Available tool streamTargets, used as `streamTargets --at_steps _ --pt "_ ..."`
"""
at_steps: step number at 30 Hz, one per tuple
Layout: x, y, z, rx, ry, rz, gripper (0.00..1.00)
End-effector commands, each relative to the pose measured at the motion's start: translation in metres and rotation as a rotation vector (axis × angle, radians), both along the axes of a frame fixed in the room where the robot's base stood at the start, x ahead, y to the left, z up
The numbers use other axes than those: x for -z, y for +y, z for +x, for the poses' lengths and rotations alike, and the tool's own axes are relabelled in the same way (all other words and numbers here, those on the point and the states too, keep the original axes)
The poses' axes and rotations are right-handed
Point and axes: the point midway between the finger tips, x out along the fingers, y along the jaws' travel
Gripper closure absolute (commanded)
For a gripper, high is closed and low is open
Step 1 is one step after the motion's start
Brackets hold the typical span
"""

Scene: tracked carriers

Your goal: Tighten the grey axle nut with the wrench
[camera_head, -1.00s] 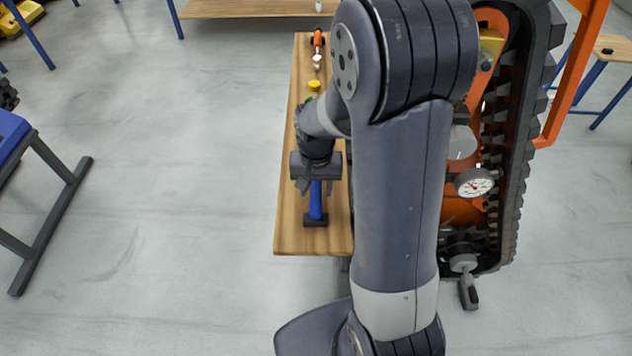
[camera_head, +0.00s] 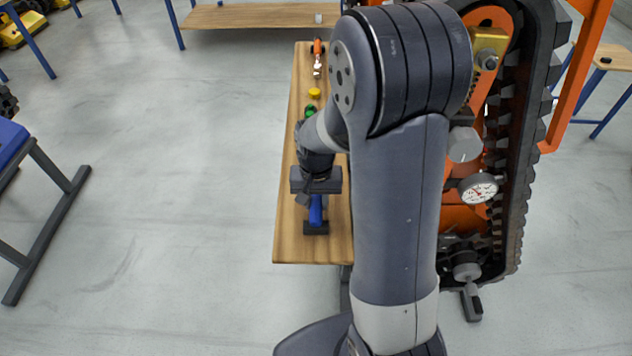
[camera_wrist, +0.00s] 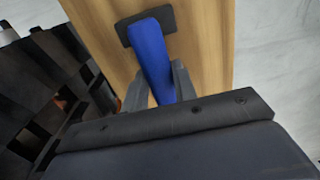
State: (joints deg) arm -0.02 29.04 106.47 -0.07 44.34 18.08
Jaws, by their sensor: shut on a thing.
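A blue-handled tool (camera_head: 316,212) with a dark flat block at its end lies at the near end of the wooden bench; I cannot tell from its shape that it is the wrench. My gripper (camera_head: 315,200) is shut on the blue handle. The wrist view shows the handle (camera_wrist: 150,52) between the grey fingers (camera_wrist: 161,82), with the dark block beyond them. A grey hexagonal piece (camera_head: 465,144), which looks like the axle nut, sits on the orange track carrier to the right of my arm. My arm hides part of the carrier.
The narrow bench (camera_head: 288,225) also bears a green item (camera_head: 310,111), a yellow item (camera_head: 314,93) and an orange tool (camera_head: 318,47).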

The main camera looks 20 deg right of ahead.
Motion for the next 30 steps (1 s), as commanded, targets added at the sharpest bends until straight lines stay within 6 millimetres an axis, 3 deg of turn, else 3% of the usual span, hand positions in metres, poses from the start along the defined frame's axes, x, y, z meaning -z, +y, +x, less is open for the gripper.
streamTargets --at_steps 13,30 --pt "-0.005 0.0 0.0 0.0 -0.002 0.0 1.0" --pt "-0.051 0.0 0.001 0.0 -0.002 0.0 1.0"
